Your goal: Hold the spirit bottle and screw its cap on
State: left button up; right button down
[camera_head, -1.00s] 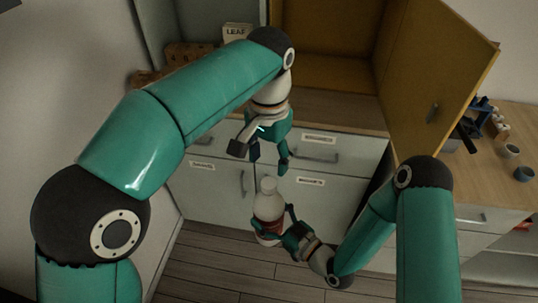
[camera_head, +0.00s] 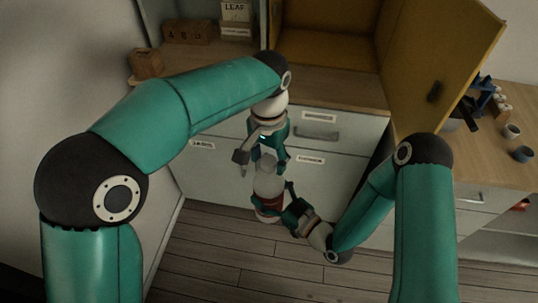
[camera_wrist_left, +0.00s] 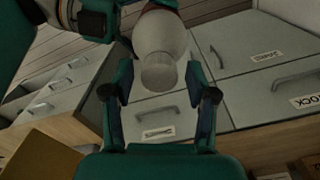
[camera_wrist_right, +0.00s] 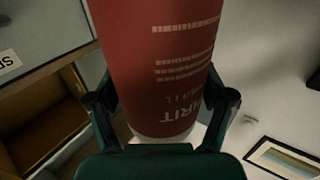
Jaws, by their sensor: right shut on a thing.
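The spirit bottle (camera_head: 268,185) is white with a red label and stands upright in front of the drawers. My right gripper (camera_head: 283,205) is shut around its body; the red label (camera_wrist_right: 165,70) fills the middle of the right wrist view between the fingers. My left gripper (camera_head: 262,158) is above the bottle, pointing down, its fingers on either side of the pale top. In the left wrist view, the fingers of the left gripper (camera_wrist_left: 160,95) are apart, with gaps beside a greyish-white cylinder (camera_wrist_left: 160,75) on the bottle's top. I cannot tell whether this is cap or neck.
Drawers with handles (camera_head: 317,133) stand close behind the bottle. An open yellow cabinet door (camera_head: 440,70) is at the right. Labelled boxes (camera_head: 187,32) stand on the back counter. Cups (camera_head: 522,154) are on the right counter. The floor (camera_head: 230,260) is clear.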

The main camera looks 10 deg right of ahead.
pick_arm(q)
grip_shut()
jog(key=shift+o, duration=1)
grip_release()
jog(key=shift+r, duration=0.1)
notch_tip(320, 180, up, 12)
jog(key=shift+w+f, duration=0.15)
jog(key=shift+f, duration=0.05)
